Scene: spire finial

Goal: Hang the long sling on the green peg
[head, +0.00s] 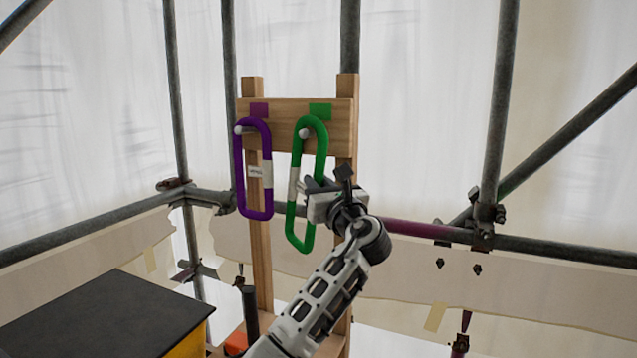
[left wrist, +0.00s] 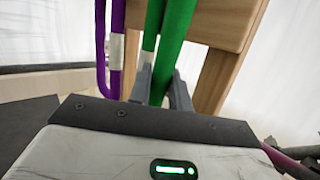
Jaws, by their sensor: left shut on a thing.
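The green sling (head: 293,226), a long closed loop with a pale label, hangs in front of the wooden rack (head: 283,110). Its top bend passes over the peg (head: 305,132) below the green patch (head: 320,110), and the peg's end shows inside the loop. The loop's lower end leans slightly left. My left gripper (head: 309,187) is at mid-height of the loop, shut on the green sling, which also shows between the fingers in the left wrist view (left wrist: 176,45). How far the loop sits along the peg cannot be told. My right gripper is not in view.
A purple sling (head: 239,180) with a white label hangs on the left peg below a purple patch (head: 259,110), close beside the green one. Scaffold tubes (head: 492,110) stand around the rack. A dark-topped box (head: 100,315) is at the lower left.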

